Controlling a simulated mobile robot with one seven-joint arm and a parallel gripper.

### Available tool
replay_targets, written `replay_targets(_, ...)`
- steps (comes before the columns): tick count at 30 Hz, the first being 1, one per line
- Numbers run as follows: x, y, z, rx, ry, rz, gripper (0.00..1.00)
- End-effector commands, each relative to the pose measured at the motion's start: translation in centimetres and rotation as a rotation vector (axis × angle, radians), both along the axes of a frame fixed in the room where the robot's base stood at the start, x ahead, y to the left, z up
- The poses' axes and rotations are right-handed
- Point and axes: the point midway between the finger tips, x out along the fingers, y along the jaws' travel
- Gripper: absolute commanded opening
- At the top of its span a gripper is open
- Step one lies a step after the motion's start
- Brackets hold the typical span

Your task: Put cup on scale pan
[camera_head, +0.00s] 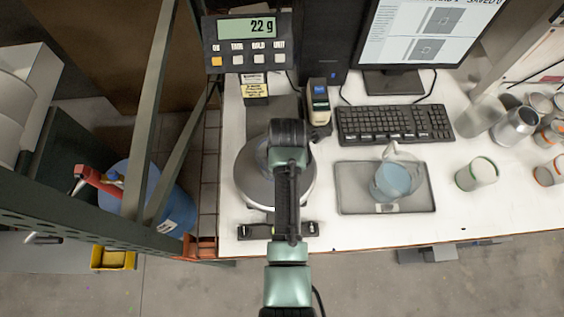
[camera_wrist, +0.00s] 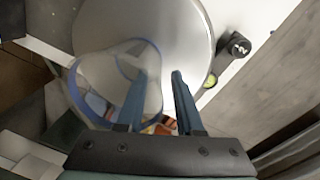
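The scale's round metal pan (camera_head: 248,182) lies under my arm in the head view, and its bright surface (camera_wrist: 185,30) fills the top of the wrist view. A clear cup with a blue rim (camera_wrist: 86,108) is over the pan's near left part in the wrist view; its base appears to rest on the pan. My gripper (camera_wrist: 158,76) has its two blue fingers apart. The left finger shows through the clear cup and the right one is outside it, with a gap around the cup wall. In the head view my wrist hides most of the cup.
The scale display (camera_head: 248,42) reads 22 g. To the right are a grey tray (camera_head: 348,188) with a jug of blue liquid (camera_head: 392,181), a keyboard (camera_head: 395,123), and several cups and cans. A small bottle (camera_head: 319,104) stands behind the pan.

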Motion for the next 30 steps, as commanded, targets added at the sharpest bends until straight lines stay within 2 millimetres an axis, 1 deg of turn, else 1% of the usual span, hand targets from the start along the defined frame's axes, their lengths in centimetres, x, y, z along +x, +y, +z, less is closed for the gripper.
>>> replay_targets(5, -0.1, -0.1, 2.3, 0.0, -0.004, -0.001, 0.36)
replay_targets(12, -0.5, -0.4, 7.3, 0.0, -0.007, -0.002, 0.36)
replay_targets(16, -0.7, -0.5, 9.6, -0.001, -0.003, -0.002, 0.36)
replay_targets(18, -0.8, -0.5, 10.4, 0.0, -0.002, -0.001, 0.36)
replay_targets(21, -0.9, -0.5, 11.1, 0.0, -0.001, -0.001, 0.36)
replay_targets(26, -0.9, -0.5, 11.5, 0.0, -0.002, -0.003, 0.36)
replay_targets(29, 0.2, -0.5, 12.5, 0.002, -0.06, -0.051, 0.36)
replay_targets(30, 1.3, -0.5, 13.3, 0.006, -0.109, -0.092, 0.36)
